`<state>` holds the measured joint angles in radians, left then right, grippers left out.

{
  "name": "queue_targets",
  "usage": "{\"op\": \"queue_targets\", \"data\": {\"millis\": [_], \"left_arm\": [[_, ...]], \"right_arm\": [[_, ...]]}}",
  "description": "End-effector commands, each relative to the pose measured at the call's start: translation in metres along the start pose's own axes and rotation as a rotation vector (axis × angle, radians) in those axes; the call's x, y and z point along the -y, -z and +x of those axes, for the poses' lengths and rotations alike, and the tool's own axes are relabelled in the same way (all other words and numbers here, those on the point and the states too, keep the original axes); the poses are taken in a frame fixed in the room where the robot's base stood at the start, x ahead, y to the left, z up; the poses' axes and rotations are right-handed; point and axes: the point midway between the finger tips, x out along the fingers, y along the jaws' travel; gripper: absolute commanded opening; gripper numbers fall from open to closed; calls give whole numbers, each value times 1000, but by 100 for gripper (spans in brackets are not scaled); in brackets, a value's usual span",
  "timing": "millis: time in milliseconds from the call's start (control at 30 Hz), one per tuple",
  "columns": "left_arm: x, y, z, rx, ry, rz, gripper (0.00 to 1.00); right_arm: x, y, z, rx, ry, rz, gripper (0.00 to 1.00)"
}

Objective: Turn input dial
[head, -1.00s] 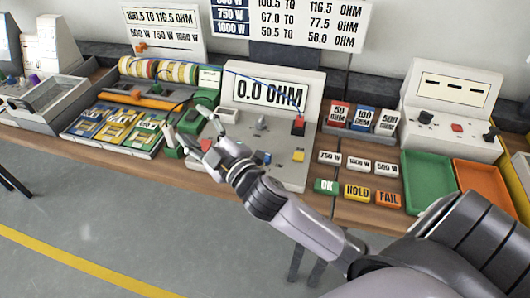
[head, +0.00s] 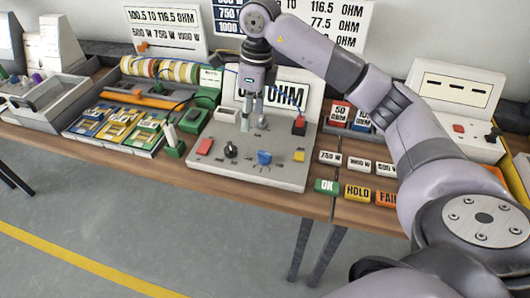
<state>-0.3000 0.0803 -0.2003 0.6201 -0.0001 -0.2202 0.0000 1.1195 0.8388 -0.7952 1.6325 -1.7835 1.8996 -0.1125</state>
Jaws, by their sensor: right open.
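The ohm meter panel (head: 290,175) stands on the bench with its display (head: 288,95) behind, partly covered by my right arm. On the panel front are a black knob (head: 231,151) and a blue knob (head: 264,158); I cannot tell which is the input dial. My right gripper (head: 253,126) points down over the back of the panel, behind both knobs. It is open, and nothing shows held in it. Whether its fingertips touch the panel I cannot tell. My left gripper is out of view.
A red button (head: 205,146), a yellow button (head: 299,156) and a red terminal (head: 299,125) sit on the panel.

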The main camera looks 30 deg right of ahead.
Motion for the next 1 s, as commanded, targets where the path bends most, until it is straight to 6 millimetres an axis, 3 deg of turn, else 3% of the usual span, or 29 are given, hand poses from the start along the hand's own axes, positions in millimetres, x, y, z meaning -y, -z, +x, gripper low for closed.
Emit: {"op": "queue_targets", "data": {"millis": [133, 267, 400, 1000], "left_arm": [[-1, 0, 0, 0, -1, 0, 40], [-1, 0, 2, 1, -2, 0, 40], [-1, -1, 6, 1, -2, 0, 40], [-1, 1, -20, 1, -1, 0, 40]], "right_arm": [[21, 26, -17, -98, 64, 46, 54], [23, 31, -9, -114, 69, 51, 54], [23, 33, 14, -113, 64, 48, 54], [31, 45, 132, -110, 65, 49, 54]]}}
